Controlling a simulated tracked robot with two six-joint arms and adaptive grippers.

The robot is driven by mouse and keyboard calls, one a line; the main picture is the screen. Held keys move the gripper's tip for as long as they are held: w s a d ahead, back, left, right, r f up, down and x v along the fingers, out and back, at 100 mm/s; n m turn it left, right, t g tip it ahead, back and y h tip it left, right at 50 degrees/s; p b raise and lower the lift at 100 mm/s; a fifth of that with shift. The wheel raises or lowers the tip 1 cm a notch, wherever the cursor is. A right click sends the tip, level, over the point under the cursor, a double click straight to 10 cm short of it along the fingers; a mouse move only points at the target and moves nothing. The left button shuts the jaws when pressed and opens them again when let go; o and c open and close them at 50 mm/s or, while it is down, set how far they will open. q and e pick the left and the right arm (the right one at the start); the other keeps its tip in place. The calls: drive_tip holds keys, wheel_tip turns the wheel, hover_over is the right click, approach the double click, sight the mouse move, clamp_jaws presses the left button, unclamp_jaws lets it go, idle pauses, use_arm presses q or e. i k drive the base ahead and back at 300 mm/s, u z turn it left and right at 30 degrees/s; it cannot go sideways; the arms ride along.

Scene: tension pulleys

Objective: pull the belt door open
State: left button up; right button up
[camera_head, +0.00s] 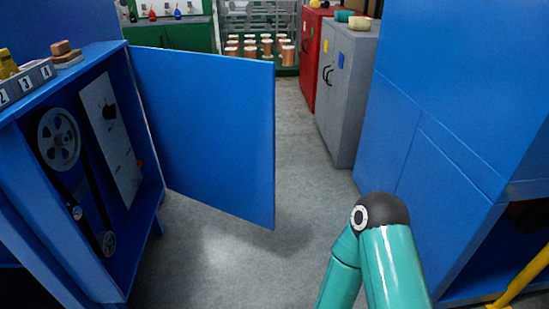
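The blue belt door (215,135) stands swung open from the blue machine cabinet (92,55) at the left, hinged at the cabinet's far side and reaching out over the floor. Inside the cabinet a large grey pulley (59,138), a smaller lower pulley (107,243) and a dark belt show, beside a light panel (112,140) with a dark knob. A teal arm of mine with a dark joint rises at the bottom right, apart from the door. Neither gripper shows in this view.
Grey floor (300,150) is clear between the door and the right side. A large blue cabinet (440,110) stands at the right, with a yellow bar (524,276) low beside it. Grey (348,85) and red (314,55) cabinets stand farther back. Copper-coloured cylinders fill a rear rack.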

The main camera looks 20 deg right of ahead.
sight(210, 118)
drive_tip(key=u, duration=0.5)
drive_tip(key=i, duration=0.2)
drive_tip(key=z, duration=3.5)
drive_tip(key=i, duration=1)
drive_tip(key=u, duration=2.6)
drive_tip(key=i, duration=0.45)
drive_tip(key=u, duration=0.5)
